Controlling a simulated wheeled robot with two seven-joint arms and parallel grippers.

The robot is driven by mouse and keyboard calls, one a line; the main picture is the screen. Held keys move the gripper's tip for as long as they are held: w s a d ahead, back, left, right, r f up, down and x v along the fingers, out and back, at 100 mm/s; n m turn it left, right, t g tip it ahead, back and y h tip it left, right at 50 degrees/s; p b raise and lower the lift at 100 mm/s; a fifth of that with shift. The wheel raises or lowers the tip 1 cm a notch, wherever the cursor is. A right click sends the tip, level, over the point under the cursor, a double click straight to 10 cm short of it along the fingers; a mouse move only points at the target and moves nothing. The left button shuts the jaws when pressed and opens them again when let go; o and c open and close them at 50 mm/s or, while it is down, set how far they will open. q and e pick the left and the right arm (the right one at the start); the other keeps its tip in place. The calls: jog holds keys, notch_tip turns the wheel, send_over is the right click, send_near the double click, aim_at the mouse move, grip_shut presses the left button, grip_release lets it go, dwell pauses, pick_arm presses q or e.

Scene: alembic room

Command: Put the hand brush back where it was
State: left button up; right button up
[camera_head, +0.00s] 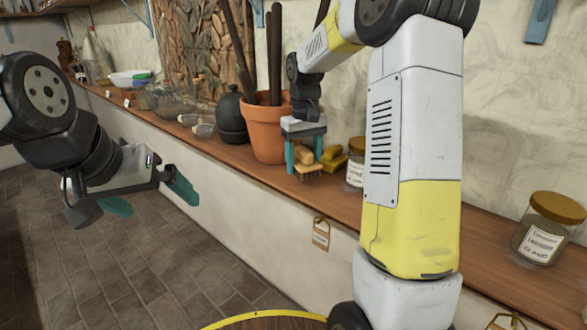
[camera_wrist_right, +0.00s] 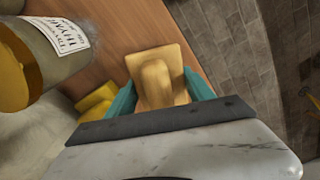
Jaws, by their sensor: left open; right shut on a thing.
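The hand brush (camera_head: 307,171), a small wooden block with a raised grip and short bristles below, is between the teal fingers of my right gripper (camera_head: 305,157). In the right wrist view the brush (camera_wrist_right: 158,82) sits between both fingers, over the wooden shelf. It is close to the shelf top; I cannot tell whether its bristles touch it. My right gripper is shut on it, fingers pointing down. My left gripper (camera_head: 152,196) is open and empty, off the front of the shelf over the floor.
Yellow blocks (camera_head: 334,161) lie beside the brush on the long shelf (camera_head: 230,152). A terracotta pot (camera_head: 265,128) with dark rods stands left of it, a labelled jar (camera_head: 354,171) to the right. Another jar (camera_head: 546,232) stands farther right. A tag (camera_head: 321,234) hangs below the edge.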

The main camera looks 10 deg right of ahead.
jog(key=shift+s+f, duration=0.15)
jog(key=shift+f, duration=1.55)
jog(key=shift+f, duration=0.1)
jog(key=o, duration=1.3)
